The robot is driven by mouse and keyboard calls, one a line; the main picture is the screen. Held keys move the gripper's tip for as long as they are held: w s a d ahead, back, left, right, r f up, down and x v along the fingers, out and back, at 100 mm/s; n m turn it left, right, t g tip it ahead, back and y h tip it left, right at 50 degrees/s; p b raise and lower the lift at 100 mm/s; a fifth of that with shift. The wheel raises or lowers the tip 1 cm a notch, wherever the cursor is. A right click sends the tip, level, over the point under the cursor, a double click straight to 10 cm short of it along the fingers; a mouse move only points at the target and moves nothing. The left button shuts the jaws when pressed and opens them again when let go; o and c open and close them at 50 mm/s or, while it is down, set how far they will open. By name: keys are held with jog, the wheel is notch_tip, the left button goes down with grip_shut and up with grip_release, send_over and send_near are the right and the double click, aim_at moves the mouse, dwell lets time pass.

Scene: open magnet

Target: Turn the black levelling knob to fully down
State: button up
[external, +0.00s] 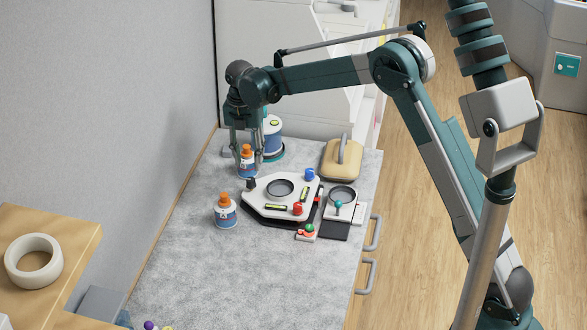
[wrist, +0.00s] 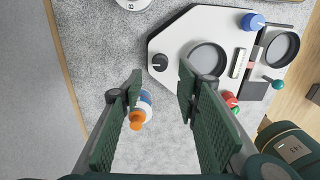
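The black levelling knob (external: 250,183) stands at the left corner of the white device plate (external: 262,208). In the wrist view the knob (wrist: 159,62) is a small dark round cap on the plate (wrist: 178,32), seen from above. My gripper (external: 248,159) points down above and near that corner. Its two green pads are well apart in the wrist view (wrist: 158,84), with nothing held between them. The knob shows beyond the gap between the fingertips, and I see no contact. How far down the knob is set cannot be read.
The plate also carries a blue knob (external: 309,174), a red knob (external: 298,208) and a round dark window (external: 280,188). Orange-capped bottles stand close by, one in front (external: 226,212) and one behind my fingers (external: 246,169). The grey bench (external: 215,275) is clear in front.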

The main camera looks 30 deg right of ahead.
aim_at(250, 179)
jog(key=shift+f, duration=0.1)
jog(key=shift+s+d+f, duration=0.1)
jog(key=shift+d+f, duration=0.05)
jog(key=shift+f, duration=3.65)
jog(key=c, duration=0.9)
